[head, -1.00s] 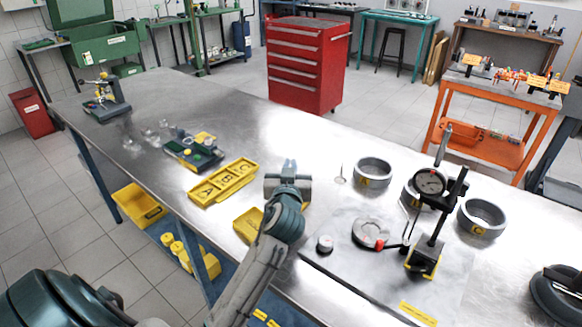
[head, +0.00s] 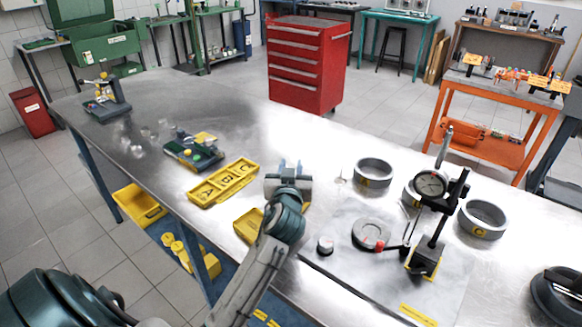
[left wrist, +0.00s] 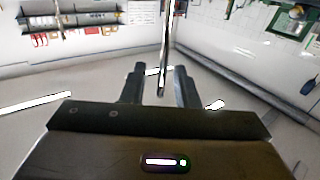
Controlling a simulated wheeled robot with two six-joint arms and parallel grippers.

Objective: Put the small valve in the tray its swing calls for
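My left gripper (head: 290,166) is over the bench, fingers apart, with nothing clearly held. In the left wrist view its two fingers (left wrist: 160,88) are apart; a thin upright line shows between them, touching neither, and I cannot tell what it is. A yellow tray (head: 223,183) with compartments lettered A, B and C lies left of the gripper. My right gripper is not in view.
A dial gauge (head: 431,184) on a black stand (head: 424,262) stands at right, among grey rings (head: 373,173) and (head: 482,219). A second yellow tray (head: 247,224) is partly behind my left arm. A green fixture (head: 192,152) lies beyond the lettered tray.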

